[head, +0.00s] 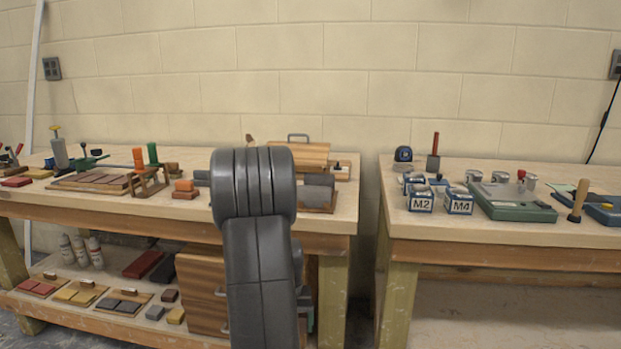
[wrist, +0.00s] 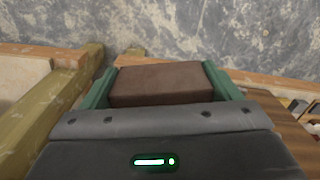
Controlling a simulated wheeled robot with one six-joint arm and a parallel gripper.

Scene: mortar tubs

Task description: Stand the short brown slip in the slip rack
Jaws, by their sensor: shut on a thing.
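A short brown slip (wrist: 155,82) sits crosswise between the two green fingers of my gripper (wrist: 160,76) in the wrist view. The fingers touch its two ends. In the head view my arm hides the slip and most of my gripper, low in front of the left bench. The slip rack seems to be the small wooden frame (head: 148,186) on the left bench top, left of my arm.
The low shelf (head: 110,322) holds slips on boards, loose blocks, bottles and a wooden box (head: 200,292). A bench leg (wrist: 60,105) is close at left in the wrist view. A second bench (head: 480,240) with M2 and M4 tubs stands right, across a gap.

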